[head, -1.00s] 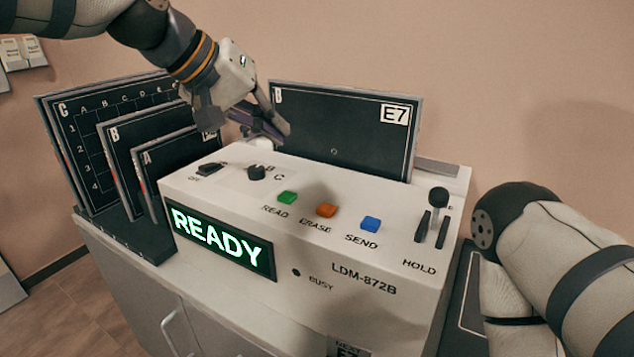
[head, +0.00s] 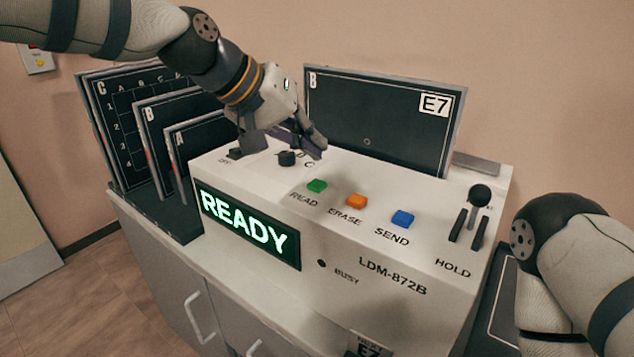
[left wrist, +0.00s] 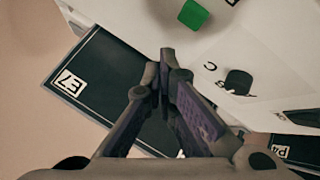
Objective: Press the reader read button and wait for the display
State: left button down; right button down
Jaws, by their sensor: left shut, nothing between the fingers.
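The white reader (head: 330,262) stands on a cabinet, and its display (head: 250,229) glows READY in green letters. The green READ button (head: 317,186) is on its top panel, left of the orange ERASE button (head: 357,201) and the blue SEND button (head: 402,218). My left gripper (head: 318,148) is shut and empty, above the reader behind the READ button. In the left wrist view the shut fingertips (left wrist: 166,56) show below the green button (left wrist: 193,14), apart from it. My right gripper is out of view; only my right arm shows.
A black plate marked E7 (head: 385,112) stands upright behind the panel. Several lettered black plates (head: 120,130) stand in a rack at left. A black selector knob (head: 287,158) is near my left gripper. A HOLD lever (head: 479,198) is at right. The BUSY lamp (head: 321,263) is dark.

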aim_at(313, 181)
pick_arm(q)
jog(key=shift+f, duration=1.4)
jog(key=shift+f, duration=0.1)
jog(key=shift+f, duration=0.3)
jog(key=shift+f, duration=0.6)
dwell(1.0)
jog(key=shift+r+p, duration=0.3)
jog(key=shift+r, duration=0.7)
